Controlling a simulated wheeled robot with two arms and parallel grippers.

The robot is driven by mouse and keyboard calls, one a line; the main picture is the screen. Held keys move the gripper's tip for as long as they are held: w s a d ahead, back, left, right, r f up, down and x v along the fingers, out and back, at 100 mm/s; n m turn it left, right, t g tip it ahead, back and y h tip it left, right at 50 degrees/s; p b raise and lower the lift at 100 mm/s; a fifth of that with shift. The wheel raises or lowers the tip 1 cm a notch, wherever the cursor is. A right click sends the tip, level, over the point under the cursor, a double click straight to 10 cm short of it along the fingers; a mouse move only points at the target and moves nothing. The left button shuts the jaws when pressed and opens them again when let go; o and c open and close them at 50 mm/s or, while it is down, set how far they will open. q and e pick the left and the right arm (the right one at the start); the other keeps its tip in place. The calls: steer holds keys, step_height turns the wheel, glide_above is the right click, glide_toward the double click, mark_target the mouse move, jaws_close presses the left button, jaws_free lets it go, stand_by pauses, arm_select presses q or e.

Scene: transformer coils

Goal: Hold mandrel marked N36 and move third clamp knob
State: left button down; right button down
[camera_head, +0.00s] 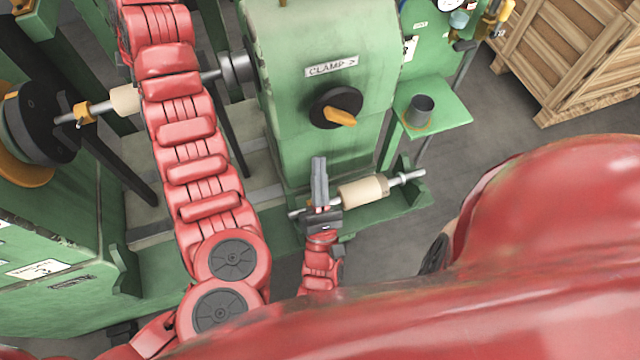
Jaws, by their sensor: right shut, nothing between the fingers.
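The clamp knob (323,103) is a black disc with an orange handle (340,117) pointing down-right, on a green housing (300,150) under a "CLAMP >" label (331,67). My right gripper (319,162) is shut and empty, its fingers pointing up just below the knob and apart from it in the picture. One mandrel with a cream body (362,190) lies behind and to the right of my right gripper. Another shaft with a cream sleeve (125,99) is mounted in the machine, partly hidden by my left arm. No N36 mark is readable. My left gripper is out of view.
A black faceplate (40,122) with an orange clip (82,114) is at left. A green shelf (440,112) holding a grey cup (419,109) is right of the housing. A wooden crate (570,55) stands at top right. My red body covers the lower right.

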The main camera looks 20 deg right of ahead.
steer(key=v, duration=0.3)
steer(key=shift+a+f, duration=0.1)
steer(key=c, duration=1.5)
jaws_free()
steer(key=shift+s+f, duration=0.15)
steer(key=shift+s, duration=0.1)
steer(key=shift+o, duration=1.3)
steer(key=shift+s+f+y, duration=0.1)
steer(key=shift+y, duration=0.2)
steer(key=o, duration=0.5)
steer(key=d+n+y, duration=0.1)
steer(key=n, duration=0.1)
steer(key=d+n+y, duration=0.2)
steer(key=d+n+t+y, duration=0.1)
steer(key=n+y, duration=0.1)
steer(key=shift+s+d+n, duration=0.25)
steer(key=shift+d+n, duration=0.1)
steer(key=shift+n, duration=0.05)
steer(key=n+g+y, duration=0.6)
steer(key=n+y, duration=0.2)
steer(key=n, duration=0.7)
glide_toward(344, 123)
steer(key=shift+y, duration=0.3)
steer(key=shift+x, duration=4.5)
steer(key=shift+d+f, duration=0.1)
steer(key=shift+f, duration=0.05)
